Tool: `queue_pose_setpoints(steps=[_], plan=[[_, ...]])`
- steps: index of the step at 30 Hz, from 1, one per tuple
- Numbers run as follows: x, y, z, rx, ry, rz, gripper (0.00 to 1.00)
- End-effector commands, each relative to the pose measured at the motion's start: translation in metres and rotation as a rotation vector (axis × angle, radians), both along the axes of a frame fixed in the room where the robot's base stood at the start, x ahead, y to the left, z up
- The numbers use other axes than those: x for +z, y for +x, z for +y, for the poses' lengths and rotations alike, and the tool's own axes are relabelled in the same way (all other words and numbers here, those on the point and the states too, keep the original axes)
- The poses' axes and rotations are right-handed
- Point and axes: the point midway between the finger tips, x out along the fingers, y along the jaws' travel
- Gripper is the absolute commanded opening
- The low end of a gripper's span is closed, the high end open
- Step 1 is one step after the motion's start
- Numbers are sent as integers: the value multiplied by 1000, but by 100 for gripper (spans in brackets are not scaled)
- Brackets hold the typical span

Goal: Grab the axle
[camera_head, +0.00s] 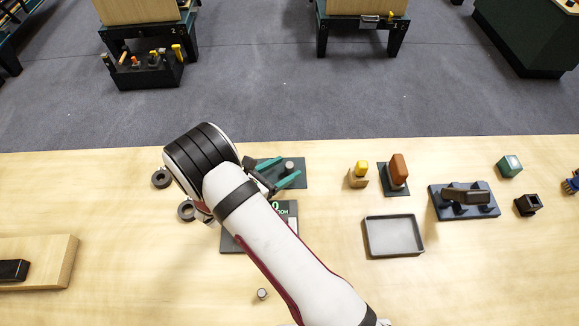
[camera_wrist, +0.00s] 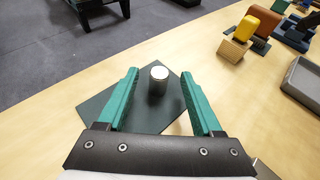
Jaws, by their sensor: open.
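A short grey metal cylinder (camera_head: 289,165), which looks like the axle, stands upright on a dark square plate (camera_head: 299,183). In the wrist view the cylinder (camera_wrist: 158,80) is between the tips of my two green fingers, with a gap on each side. The dark plate (camera_wrist: 96,106) spreads beneath it. My gripper (camera_head: 287,169) is open and empty; it also shows in the wrist view (camera_wrist: 160,76). A second small grey cylinder (camera_head: 262,294) stands on the bare table nearer the front. I cannot tell how high the fingers are above the plate.
To the right are a yellow-topped wooden block (camera_head: 358,180), an orange piece (camera_head: 398,168), a grey tray (camera_head: 393,253) and a blue fixture (camera_head: 478,210).

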Motion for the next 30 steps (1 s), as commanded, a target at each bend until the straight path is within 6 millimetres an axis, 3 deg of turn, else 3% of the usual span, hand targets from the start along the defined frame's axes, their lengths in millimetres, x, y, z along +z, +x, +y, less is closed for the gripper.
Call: queue_pose_setpoints(steps=[4, 11, 22, 30], plan=[[-9, 15, -15, -1, 0, 2, 67], [-10, 18, -17, 0, 1, 1, 67], [-10, 17, -16, 0, 1, 1, 2], [-10, 17, -16, 0, 1, -1, 0]])
